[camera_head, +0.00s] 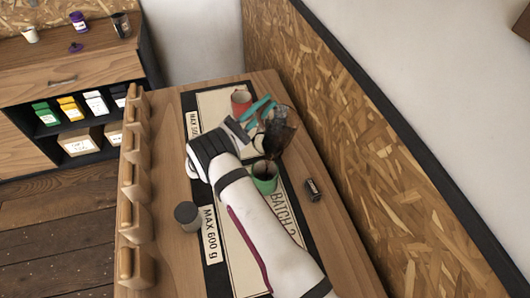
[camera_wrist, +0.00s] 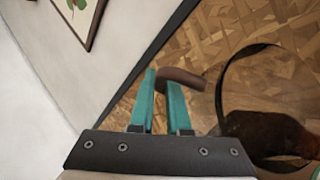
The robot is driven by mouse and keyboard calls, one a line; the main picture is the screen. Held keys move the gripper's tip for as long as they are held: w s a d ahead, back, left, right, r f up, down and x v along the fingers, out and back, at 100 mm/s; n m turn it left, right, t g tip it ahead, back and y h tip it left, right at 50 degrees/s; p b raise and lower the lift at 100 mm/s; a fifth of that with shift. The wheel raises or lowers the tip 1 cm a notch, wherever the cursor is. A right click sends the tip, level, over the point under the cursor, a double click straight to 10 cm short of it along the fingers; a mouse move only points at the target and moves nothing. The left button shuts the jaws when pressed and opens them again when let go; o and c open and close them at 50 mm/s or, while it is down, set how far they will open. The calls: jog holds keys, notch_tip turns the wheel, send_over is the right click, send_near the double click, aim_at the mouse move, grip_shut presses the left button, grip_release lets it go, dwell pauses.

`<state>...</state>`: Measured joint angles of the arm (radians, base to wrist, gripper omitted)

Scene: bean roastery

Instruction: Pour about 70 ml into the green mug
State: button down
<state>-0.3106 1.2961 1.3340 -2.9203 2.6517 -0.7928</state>
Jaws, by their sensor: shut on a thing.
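My gripper (camera_head: 260,111), with teal fingers, is shut on the brown handle (camera_wrist: 184,78) of a glass carafe (camera_head: 281,126). The fingers (camera_wrist: 162,92) also show in the wrist view, where the carafe's round glass rim (camera_wrist: 228,75) is at the right. The carafe holds dark liquid and is tilted, its lower end just above the green mug (camera_head: 265,183). The mug stands upright on the mat, partly behind my arm. Its inside looks dark; I cannot tell its level or whether a stream is falling.
A red mug (camera_head: 240,102) stands at the mat's far end. A dark grey cup (camera_head: 187,215) stands at the left and a small dark cylinder (camera_head: 312,190) lies at the right. Wooden bins (camera_head: 134,222) line the left edge; a chipboard wall (camera_head: 350,130) rises at the right.

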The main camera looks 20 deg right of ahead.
jog(key=shift+w+a+r+n+t, duration=0.3)
jog(key=shift+w+a+n+t, duration=0.25)
jog(key=shift+t, duration=0.35)
jog(key=w+d+n+y+p, duration=0.2)
jog(key=w+d+n+y, duration=0.1)
jog(key=w+n+y, duration=0.1)
jog(key=shift+w+d+r+y, duration=0.2)
jog(key=shift+w+d+y, duration=0.2)
jog(key=shift+w, duration=0.05)
dwell(1.0)
